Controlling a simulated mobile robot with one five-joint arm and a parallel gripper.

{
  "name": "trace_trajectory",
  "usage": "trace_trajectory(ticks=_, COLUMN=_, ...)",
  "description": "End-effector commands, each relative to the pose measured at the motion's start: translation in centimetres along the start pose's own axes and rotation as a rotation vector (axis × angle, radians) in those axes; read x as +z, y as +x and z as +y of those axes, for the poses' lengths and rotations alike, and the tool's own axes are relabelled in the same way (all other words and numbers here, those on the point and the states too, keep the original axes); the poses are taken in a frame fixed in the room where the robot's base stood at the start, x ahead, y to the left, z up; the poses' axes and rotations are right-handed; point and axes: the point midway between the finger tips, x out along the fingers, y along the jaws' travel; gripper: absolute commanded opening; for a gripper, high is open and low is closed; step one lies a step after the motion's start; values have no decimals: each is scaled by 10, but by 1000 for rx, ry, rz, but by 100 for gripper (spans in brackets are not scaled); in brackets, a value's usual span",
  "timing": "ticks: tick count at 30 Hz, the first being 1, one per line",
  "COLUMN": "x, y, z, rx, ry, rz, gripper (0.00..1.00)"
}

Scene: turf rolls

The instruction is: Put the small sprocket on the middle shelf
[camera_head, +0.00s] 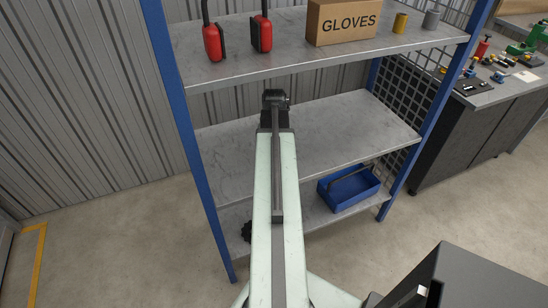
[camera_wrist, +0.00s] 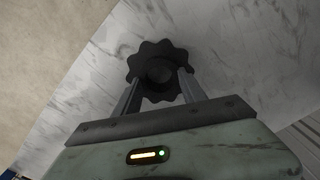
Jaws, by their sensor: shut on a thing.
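The small sprocket (camera_wrist: 158,72) is black with rounded teeth and a raised round hub. In the wrist view my gripper (camera_wrist: 159,88) is shut on it, one finger on each side. A grey, streaked shelf surface shows behind it. In the head view my arm reaches over the rack and its dark end (camera_head: 275,98) is in front of the middle shelf (camera_head: 345,135). The fingers and the held sprocket cannot be made out there. The visible part of the middle shelf is bare. My arm hides a strip of it.
The top shelf (camera_head: 290,57) above holds two red tools (camera_head: 212,42), a GLOVES box (camera_head: 341,22) and two small cylinders. A blue tote (camera_head: 349,188) and a partly hidden dark toothed object (camera_head: 246,231) are on the bottom shelf. Blue posts (camera_head: 187,130) frame the rack; a workbench stands right.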

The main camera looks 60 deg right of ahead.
Motion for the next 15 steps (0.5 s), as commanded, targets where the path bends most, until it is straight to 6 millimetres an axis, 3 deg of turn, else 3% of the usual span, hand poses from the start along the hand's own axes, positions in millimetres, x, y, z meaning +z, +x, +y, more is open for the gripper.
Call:
trace_trajectory(ticks=5, x=-1, y=3, z=3, rx=0, ry=4, rz=0, gripper=0)
trace_trajectory(ticks=6, x=-1, y=3, z=3, rx=0, ry=4, rz=0, gripper=51)
trace_trajectory(ticks=8, x=-1, y=2, z=3, rx=0, ry=5, rz=0, gripper=68)
trace_trajectory(ticks=15, x=-1, y=2, z=4, rx=0, ry=6, rz=0, gripper=70)
